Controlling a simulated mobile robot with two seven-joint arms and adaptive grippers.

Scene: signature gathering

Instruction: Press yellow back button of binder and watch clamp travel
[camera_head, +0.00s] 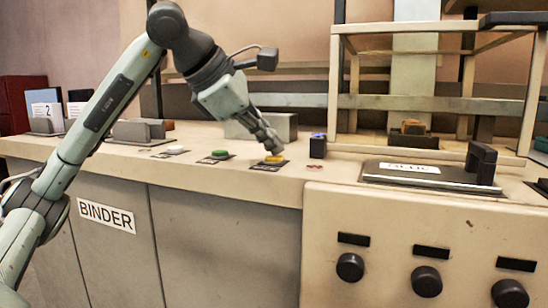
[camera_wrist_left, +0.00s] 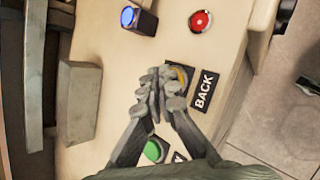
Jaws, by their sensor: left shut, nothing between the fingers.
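The yellow back button (camera_head: 274,159) sits on a dark base on the binder counter, right of the green button (camera_head: 219,154). In the left wrist view the yellow button (camera_wrist_left: 183,74) shows partly behind my fingers, next to the "BACK" label (camera_wrist_left: 204,89). My left gripper (camera_head: 272,147) is shut and empty, with its fingertips pointing down right at the yellow button. It also shows in the left wrist view (camera_wrist_left: 160,80). I cannot tell whether the tips touch the button. The clamp (camera_head: 408,128) may be the part inside the frame on the right. My right gripper is not in view.
A white button (camera_head: 174,150) lies further left on the counter (camera_head: 100,150). A dark block with a blue top (camera_head: 318,146) stands right of the yellow button, and a red button (camera_wrist_left: 201,21) shows in the wrist view. A beige frame (camera_head: 430,103) rises at the right. Black knobs (camera_head: 426,281) line the front panel.

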